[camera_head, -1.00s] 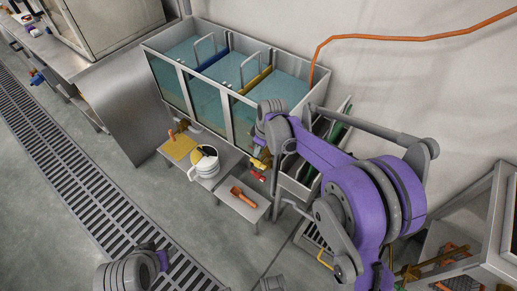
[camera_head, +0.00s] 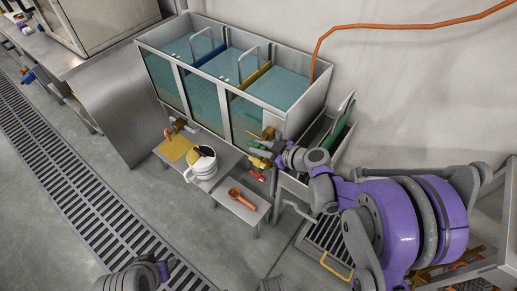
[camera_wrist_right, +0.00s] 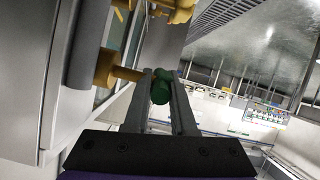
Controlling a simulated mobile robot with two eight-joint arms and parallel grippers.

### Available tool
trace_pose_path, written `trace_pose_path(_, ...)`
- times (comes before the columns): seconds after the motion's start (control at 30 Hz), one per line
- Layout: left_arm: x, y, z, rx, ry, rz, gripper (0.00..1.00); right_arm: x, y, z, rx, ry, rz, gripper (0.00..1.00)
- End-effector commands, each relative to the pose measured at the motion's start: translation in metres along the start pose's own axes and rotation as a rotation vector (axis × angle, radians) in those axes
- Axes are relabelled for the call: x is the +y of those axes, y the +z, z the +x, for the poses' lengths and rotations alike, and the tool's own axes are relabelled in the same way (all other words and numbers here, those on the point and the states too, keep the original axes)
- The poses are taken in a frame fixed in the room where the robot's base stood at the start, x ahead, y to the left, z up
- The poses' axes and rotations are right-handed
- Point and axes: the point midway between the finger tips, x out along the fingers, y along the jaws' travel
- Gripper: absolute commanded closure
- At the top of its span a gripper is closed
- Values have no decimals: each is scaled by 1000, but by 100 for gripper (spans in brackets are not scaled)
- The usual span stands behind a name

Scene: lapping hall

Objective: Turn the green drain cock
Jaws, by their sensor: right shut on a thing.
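The green drain cock handle (camera_wrist_right: 160,90) shows in the right wrist view between the two fingers of my right gripper (camera_wrist_right: 162,84). The fingers are shut on it, one on each side. A brass stem (camera_wrist_right: 125,72) comes in beside it from the left, from the tank side. In the head view my right gripper (camera_head: 271,152) is at the front right corner of the blue-green tank (camera_head: 255,115), by the brass fittings.
A red handle (camera_head: 257,175) sits just below the fittings. A floor drain grate (camera_head: 75,185) runs along the left.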

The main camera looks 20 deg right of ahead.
Motion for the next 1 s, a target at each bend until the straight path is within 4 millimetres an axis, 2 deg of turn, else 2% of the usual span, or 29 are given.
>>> trace_pose_path(0.1, 0, 4, 12, -4, 0, 0, 50, 0, 5, 2, 84, 20, 5, 100)
trace_pose_path(0.4, 0, 10, 26, -10, 0, 0, 50, 0, 4, 1, 236, 49, 9, 100)
trace_pose_path(1.0, 0, 11, 30, -11, 0, 0, 50, 0, 1, 1, 293, 57, 11, 100)
